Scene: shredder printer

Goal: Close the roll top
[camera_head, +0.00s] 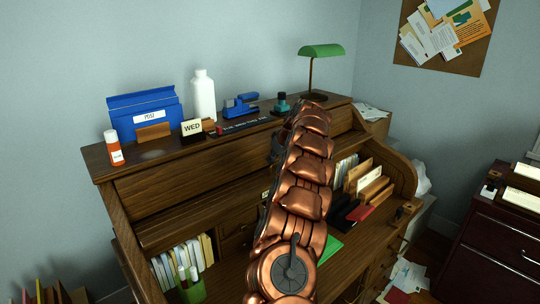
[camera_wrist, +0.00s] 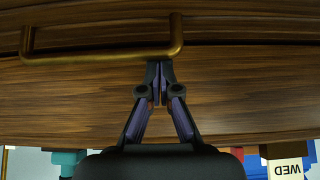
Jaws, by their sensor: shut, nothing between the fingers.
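The wooden roll top (camera_head: 195,185) of the desk is up, with the desk's inside showing below it. In the wrist view, its slatted wooden front (camera_wrist: 240,85) fills most of the picture, with a brass bar handle (camera_wrist: 90,58) across it. My gripper (camera_wrist: 160,68) is shut and empty. Its fingertips overlap the handle near the handle's right end; I cannot tell whether they touch it. In the head view, my copper-coloured arm reaches over the desk and hides most of the gripper and the handle.
On the desk's top stand an orange bottle (camera_head: 114,148), a blue file box (camera_head: 145,115), a WED calendar (camera_head: 192,128), a white bottle (camera_head: 203,95), a blue stapler (camera_head: 240,104) and a green lamp (camera_head: 321,52). Books (camera_head: 183,262) and a letter rack (camera_head: 368,184) stand inside. A dark cabinet (camera_head: 497,235) stands right.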

